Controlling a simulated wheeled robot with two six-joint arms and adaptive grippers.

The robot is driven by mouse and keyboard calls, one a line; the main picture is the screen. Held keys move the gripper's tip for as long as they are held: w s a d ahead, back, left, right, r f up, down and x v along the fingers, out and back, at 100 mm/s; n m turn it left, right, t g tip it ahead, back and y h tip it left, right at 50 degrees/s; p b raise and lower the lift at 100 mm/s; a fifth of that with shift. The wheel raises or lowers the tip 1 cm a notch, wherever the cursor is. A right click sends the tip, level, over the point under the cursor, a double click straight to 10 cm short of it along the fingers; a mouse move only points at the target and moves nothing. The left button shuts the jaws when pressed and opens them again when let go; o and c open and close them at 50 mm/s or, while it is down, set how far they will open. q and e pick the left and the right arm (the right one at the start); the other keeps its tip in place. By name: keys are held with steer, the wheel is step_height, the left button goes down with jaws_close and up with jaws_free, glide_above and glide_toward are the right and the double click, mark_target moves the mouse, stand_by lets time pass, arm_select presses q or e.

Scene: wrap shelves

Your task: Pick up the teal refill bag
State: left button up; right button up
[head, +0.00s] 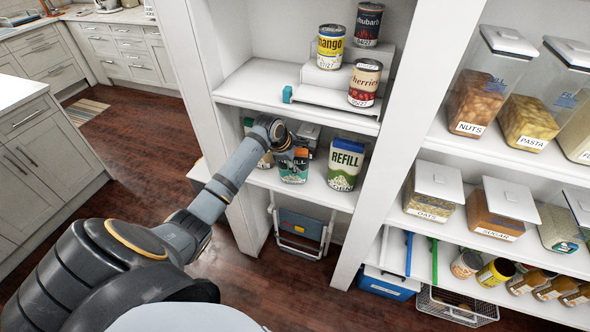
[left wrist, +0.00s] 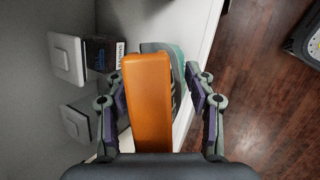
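The teal refill bag (head: 293,171) stands on the middle shelf of the left bay, its upper part partly covered by my arm's end. In the left wrist view the teal bag (left wrist: 179,62) shows only in part, behind an orange, block-like piece (left wrist: 148,100). That orange piece also shows at the bag's top in the head view; I cannot tell whether it belongs to the bag. My left gripper (left wrist: 154,76) is open, with one finger on each side of the orange piece; the left finger is very close to it. My right gripper is not in view.
A green and white REFILL bag (head: 346,165) stands just right of the teal one. Another package (head: 263,157) is partly hidden at the left. Cans stand on a white riser (head: 325,92) on the shelf above. A folded step stool (head: 300,232) is below.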

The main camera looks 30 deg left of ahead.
arm_select(q)
steer(key=shift+a, duration=0.1)
jaws_close()
